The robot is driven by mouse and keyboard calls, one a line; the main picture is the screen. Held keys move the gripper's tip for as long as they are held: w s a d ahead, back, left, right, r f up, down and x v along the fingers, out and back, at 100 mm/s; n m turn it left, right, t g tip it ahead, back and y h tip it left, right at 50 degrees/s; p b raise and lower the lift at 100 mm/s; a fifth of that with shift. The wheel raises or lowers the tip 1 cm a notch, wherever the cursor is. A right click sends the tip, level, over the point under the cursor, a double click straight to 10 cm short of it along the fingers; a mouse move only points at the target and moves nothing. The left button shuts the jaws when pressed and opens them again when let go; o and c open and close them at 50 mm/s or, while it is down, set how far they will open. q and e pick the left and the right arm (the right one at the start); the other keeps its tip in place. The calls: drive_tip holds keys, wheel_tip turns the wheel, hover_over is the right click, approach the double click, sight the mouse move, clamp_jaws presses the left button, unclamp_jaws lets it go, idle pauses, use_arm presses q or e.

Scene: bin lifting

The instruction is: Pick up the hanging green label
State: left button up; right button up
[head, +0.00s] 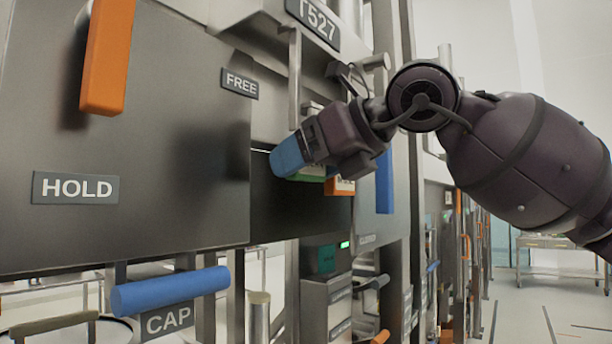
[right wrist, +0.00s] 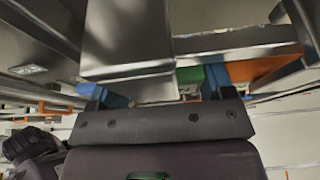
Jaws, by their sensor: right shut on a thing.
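The green label (head: 312,173) shows only as a small strip beside the blue fingertips of my right gripper (head: 291,158), at the edge of a dark slot in the machine. My right gripper is shut on it, and the fingers hide most of it. In the right wrist view, part of the green label (right wrist: 188,79) shows between the blue fingers of my right gripper (right wrist: 163,90). A metal bar covers some of that view. My left gripper is not in view.
An orange label (head: 340,186) hangs just right of the green one. A dark panel with a HOLD plate (head: 75,188) fills the left. A blue handle (head: 170,291) sticks out below, and an upright metal post (head: 295,80) stands above my gripper. Open floor lies at far right.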

drive_tip(key=s+d+b, duration=0.2)
drive_tip(key=s+d, duration=0.8)
drive_tip(key=d, duration=0.4)
drive_tip(key=shift+s+d+r, duration=0.2)
drive_tip(key=shift+s+d, duration=0.1)
drive_tip(key=s+d+b, duration=0.2)
drive_tip(key=s+d, duration=0.2)
drive_tip(key=d, duration=0.1)
drive_tip(key=shift+d, duration=0.3)
idle(0.3)
